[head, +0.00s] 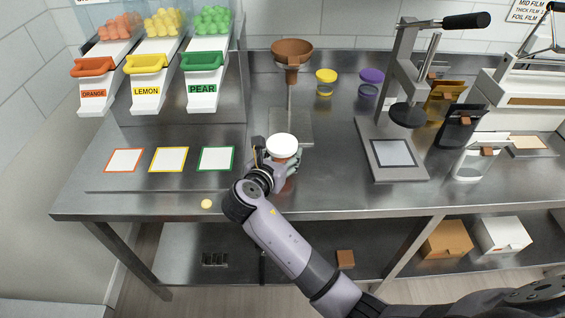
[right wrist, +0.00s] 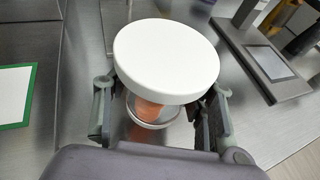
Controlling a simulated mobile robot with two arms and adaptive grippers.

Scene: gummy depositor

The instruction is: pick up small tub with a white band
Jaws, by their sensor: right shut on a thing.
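The small tub with a white band (head: 282,146) stands upright between the fingers of my right gripper (head: 279,160), near the front middle of the steel table. In the right wrist view its broad white top (right wrist: 167,60) covers much of the clear body, which shows orange below. The fingers of my right gripper (right wrist: 160,115) are on both sides of the tub, shut on it. I cannot tell whether its base touches the table. My left gripper is not in view.
A yellow-banded tub (head: 326,76) and a purple-banded tub (head: 371,76) stand at the back, right of a brown funnel (head: 292,48). A press (head: 392,153) stands to the right. Three coloured-edged squares lie left on the steel table (head: 330,190). A pale round piece (head: 206,204) lies at the front edge.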

